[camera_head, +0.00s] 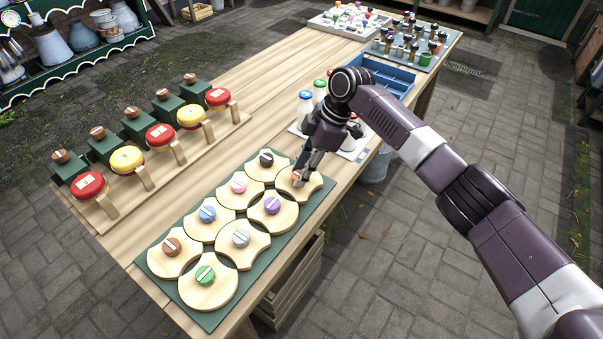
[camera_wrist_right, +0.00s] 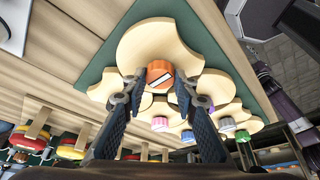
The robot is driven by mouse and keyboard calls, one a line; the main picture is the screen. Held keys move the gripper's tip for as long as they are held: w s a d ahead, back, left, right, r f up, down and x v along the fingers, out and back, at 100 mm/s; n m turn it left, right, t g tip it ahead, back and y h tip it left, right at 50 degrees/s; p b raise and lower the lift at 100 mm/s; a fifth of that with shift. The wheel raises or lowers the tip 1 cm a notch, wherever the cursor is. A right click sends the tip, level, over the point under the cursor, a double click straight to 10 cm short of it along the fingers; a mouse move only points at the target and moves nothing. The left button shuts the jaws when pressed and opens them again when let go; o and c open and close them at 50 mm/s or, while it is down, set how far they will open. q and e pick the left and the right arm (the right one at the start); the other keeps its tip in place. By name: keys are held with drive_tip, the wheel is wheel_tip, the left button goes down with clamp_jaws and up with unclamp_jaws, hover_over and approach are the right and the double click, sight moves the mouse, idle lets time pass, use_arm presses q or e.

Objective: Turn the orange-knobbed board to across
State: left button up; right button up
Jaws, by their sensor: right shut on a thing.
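The orange-knobbed board (camera_head: 313,185) is a pale wooden piece at the far right corner of the green base (camera_head: 222,314). The wrist view shows this board (camera_wrist_right: 150,38) with curved edges, touching or nearly touching its neighbours. My right gripper (camera_head: 300,178) reaches down over it. Its fingers are shut on the orange knob (camera_wrist_right: 160,73), one on each side. The knob's white bar lies slightly tilted in the wrist view. In the head view the gripper partly hides the knob. My left gripper is not in view.
Several similar boards with brown, green, grey, purple, blue, pink and black knobs fill the base. White bottles with coloured caps (camera_head: 305,97) stand close behind my gripper. A row of red and yellow round pieces (camera_head: 160,133) stands to the left. Bare wood (camera_head: 215,150) lies between.

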drive_tip(key=shift+f+n, duration=0.1)
drive_tip(key=shift+n, duration=0.3)
drive_tip(key=o, duration=1.2)
drive_tip(key=shift+c, duration=0.2)
drive_tip(key=shift+r, duration=0.2)
drive_tip(key=v, duration=1.1)
drive_tip(key=shift+w+r, duration=0.2)
drive_tip(key=shift+r, duration=0.15)
drive_tip(key=shift+d+f, duration=0.1)
